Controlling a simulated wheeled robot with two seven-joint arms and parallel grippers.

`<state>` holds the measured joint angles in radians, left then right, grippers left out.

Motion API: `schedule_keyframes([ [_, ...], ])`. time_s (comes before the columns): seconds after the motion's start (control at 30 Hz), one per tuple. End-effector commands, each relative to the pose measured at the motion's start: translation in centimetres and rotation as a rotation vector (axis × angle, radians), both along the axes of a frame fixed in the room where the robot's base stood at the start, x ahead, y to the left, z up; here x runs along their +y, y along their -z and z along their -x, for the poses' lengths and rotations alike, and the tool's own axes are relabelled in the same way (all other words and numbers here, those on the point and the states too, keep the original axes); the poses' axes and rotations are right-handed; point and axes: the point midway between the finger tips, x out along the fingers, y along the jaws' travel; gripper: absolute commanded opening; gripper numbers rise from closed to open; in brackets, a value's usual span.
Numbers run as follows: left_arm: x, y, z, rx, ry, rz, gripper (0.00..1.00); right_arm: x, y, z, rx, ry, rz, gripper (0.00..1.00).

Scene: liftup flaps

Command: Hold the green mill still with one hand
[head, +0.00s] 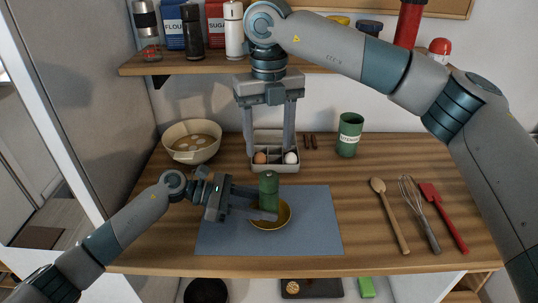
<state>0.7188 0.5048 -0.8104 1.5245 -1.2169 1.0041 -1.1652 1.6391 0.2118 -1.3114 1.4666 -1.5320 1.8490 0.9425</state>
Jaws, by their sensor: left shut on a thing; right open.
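The green mill (269,190) stands upright over a yellow-brown bowl (284,217) on the blue-grey mat (320,232). My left gripper (273,204) reaches in from the left and is shut on the mill's body; the mill's lower end is partly hidden by the fingers. Whether the mill touches the bowl cannot be told. My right gripper (270,145) points down, open, above and behind the mill. Its two fingers hang apart at either side of the divided egg tray (276,166), and no thing shows held between them.
A beige bowl (191,142) stands at the back left and a green utensil can (349,135) at the back right. A wooden spoon (390,216), whisk (419,213) and red spatula (444,217) lie at right. A shelf (190,66) with jars runs above.

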Motion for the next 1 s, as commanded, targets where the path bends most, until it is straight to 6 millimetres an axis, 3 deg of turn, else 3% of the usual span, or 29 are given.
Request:
schedule_keyframes([
  [0.23, 0.0, 0.1, 0.0, 0.001, 0.001, -0.001, 0.19, 0.0, -1.7, 0.0, 0.0, 0.0, 0.0, 0.56],
  [1.0, 0.0, 0.1, 0.0, 0.0, 0.0, -0.001, 0.19, 0.0, -1.7, 0.0, 0.001, 0.0, 0.0, 0.56],
])
